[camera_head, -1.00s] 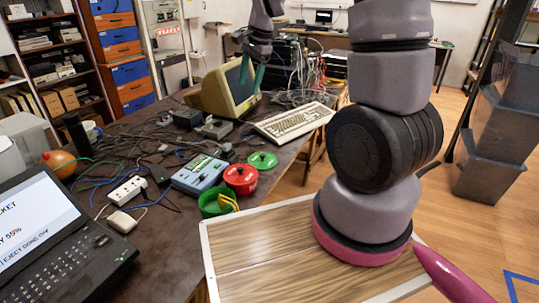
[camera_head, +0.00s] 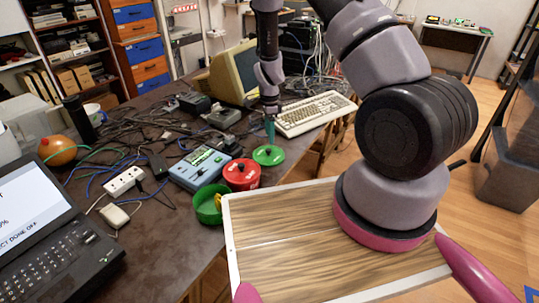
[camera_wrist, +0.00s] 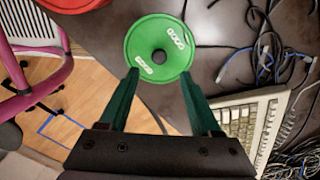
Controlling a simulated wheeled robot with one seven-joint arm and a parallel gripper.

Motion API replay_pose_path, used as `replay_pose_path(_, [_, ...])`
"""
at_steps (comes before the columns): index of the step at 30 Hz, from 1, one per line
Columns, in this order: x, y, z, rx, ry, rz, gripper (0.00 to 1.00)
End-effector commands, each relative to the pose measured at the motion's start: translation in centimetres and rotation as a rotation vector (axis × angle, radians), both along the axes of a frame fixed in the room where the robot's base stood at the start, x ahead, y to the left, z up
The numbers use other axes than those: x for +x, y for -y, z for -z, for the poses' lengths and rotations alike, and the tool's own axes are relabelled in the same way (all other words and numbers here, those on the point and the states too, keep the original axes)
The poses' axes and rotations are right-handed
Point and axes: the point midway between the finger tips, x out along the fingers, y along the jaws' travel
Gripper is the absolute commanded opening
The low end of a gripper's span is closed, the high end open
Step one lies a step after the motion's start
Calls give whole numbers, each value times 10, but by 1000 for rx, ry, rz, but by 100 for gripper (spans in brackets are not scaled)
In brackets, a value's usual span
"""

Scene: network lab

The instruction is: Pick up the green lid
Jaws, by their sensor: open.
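The green lid (camera_head: 268,155) is a round disc with a dark central knob, lying on the dark table near its right edge. In the wrist view the green lid (camera_wrist: 158,48) shows from above, just beyond my fingertips and between their lines. My gripper (camera_head: 270,130) is above the lid, pointing down. In the wrist view my gripper (camera_wrist: 162,80) is open, its two green fingers apart with nothing between them. The fingertips appear close to the lid's near rim; I cannot tell the exact height.
A red lidded container (camera_head: 241,175) stands close beside the lid, with an open green container (camera_head: 209,205) nearer. A blue device (camera_head: 200,168) is to the left. The keyboard (camera_head: 312,113) and loose cables (camera_wrist: 262,45) lie close to my gripper.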

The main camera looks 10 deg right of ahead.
Motion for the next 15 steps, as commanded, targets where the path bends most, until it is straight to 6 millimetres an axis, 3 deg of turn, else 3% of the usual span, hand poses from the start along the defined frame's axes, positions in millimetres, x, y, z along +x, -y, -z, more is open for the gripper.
replay_pose_path(8, [-1,-1,25,1,-3,1,65])
replay_pose_path(15, [-2,-4,59,1,-2,0,65])
